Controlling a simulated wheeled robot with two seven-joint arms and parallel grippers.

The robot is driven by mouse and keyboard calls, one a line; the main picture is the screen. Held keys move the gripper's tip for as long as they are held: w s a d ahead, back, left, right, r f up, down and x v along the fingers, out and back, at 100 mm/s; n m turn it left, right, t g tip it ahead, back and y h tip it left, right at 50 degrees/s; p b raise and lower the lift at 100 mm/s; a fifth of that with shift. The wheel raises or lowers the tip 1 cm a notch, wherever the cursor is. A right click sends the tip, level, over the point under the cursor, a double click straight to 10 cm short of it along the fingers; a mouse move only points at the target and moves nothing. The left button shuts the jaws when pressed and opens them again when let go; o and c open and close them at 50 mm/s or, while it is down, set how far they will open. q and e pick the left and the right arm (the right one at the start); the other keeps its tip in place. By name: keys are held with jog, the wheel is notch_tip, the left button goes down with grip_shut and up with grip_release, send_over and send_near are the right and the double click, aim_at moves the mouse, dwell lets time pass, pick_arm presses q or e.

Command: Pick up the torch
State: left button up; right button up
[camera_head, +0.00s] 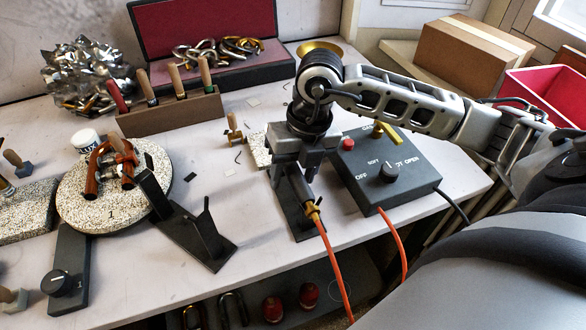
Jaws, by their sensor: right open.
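The torch (305,191) is a dark, slim handle with a brass fitting at its lower end, where an orange hose joins it. It rests in a black stand (300,228) near the front edge of the table. My right gripper (303,170) points down over the upper part of the torch with its jaws open. It hides the torch's far end, and I cannot tell whether a finger touches the handle. My left gripper is not in view.
A grey control box (412,182) with knobs stands just right of the torch. Another black stand (205,237) and a speckled round turntable (75,207) with copper tubes are to the left. A tool rack (180,113) and an open red-lined case (205,25) are behind.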

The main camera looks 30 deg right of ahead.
jog(key=c, duration=1)
jog(key=shift+c, duration=0.2)
jog(key=shift+r, duration=0.2)
